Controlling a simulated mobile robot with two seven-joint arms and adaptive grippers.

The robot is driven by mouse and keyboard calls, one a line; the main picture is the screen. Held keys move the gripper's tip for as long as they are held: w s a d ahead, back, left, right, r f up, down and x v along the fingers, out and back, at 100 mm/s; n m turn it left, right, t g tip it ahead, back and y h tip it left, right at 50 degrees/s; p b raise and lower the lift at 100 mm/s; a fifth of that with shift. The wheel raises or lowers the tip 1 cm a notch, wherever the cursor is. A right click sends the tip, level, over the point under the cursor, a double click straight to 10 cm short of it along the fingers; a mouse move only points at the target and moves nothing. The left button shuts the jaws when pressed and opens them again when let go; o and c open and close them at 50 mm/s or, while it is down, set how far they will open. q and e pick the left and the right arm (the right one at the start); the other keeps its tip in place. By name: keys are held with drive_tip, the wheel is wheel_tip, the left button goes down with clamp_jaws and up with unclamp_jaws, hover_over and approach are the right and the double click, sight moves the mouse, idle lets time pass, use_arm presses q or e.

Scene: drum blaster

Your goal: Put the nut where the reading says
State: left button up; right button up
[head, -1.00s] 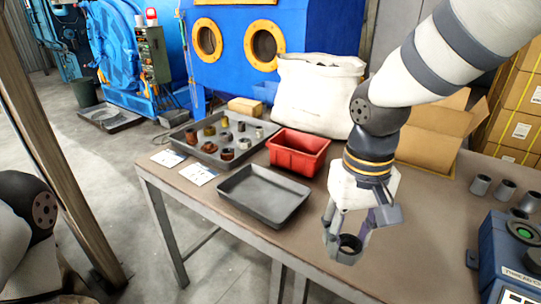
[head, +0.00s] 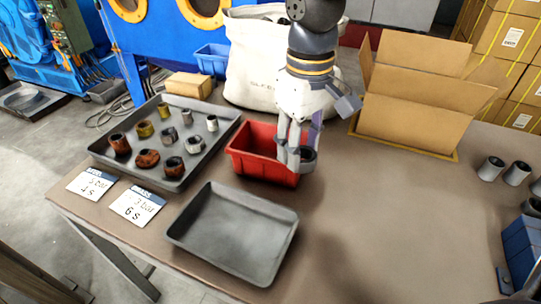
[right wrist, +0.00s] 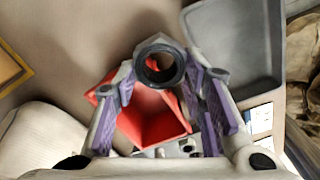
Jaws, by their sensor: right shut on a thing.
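My right gripper (head: 297,157) is shut on a grey metal nut (head: 309,155) with a round dark hole. It holds the nut over or just beside the right end of the red bin (head: 248,165); the exact height is unclear. In the right wrist view the nut (right wrist: 159,46) sits between the purple-padded fingers of my gripper (right wrist: 165,82), and the red bin (right wrist: 150,127) shows beyond it. An empty dark grey tray (head: 233,235) lies in front of the red bin. My left gripper is not in view.
A grey tray (head: 222,137) holds several rusty, brassy and grey nuts. Two printed cards (head: 92,184) (head: 136,205) lie before it. A white sack (head: 252,65) and an open cardboard box (head: 408,122) stand behind. Several grey cylinders (head: 490,169) stand at right. The table's right middle is clear.

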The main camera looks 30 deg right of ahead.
drive_tip(key=s+d+r+n, duration=0.1)
drive_tip(key=s+r, duration=0.1)
hover_over(269, 152)
drive_tip(key=s+a, duration=0.2)
drive_tip(key=s, duration=0.4)
drive_tip(key=shift+n, duration=0.3)
drive_tip(key=f, duration=0.8)
drive_tip(key=shift+s+d+f+b, duration=0.1)
drive_tip(key=shift+d+f+b, duration=0.1)
drive_tip(key=shift+b, duration=0.15)
drive_tip(key=shift+w+f+b, duration=0.3)
drive_tip(key=shift+w+f, duration=0.05)
drive_tip(key=f+b, duration=0.1)
drive_tip(key=f, duration=0.1)
drive_tip(key=w+f+b, duration=0.1)
drive_tip(key=f, duration=0.1)
drive_tip(key=shift+w+a+f, duration=0.15)
drive_tip(key=shift+w+f, duration=0.05)
drive_tip(key=shift+f, duration=0.05)
drive_tip(key=shift+w+f, duration=0.1)
drive_tip(key=shift+f, duration=0.1)
drive_tip(key=shift+r, duration=0.3)
drive_tip(key=shift+f, duration=0.3)
drive_tip(key=o, duration=1)
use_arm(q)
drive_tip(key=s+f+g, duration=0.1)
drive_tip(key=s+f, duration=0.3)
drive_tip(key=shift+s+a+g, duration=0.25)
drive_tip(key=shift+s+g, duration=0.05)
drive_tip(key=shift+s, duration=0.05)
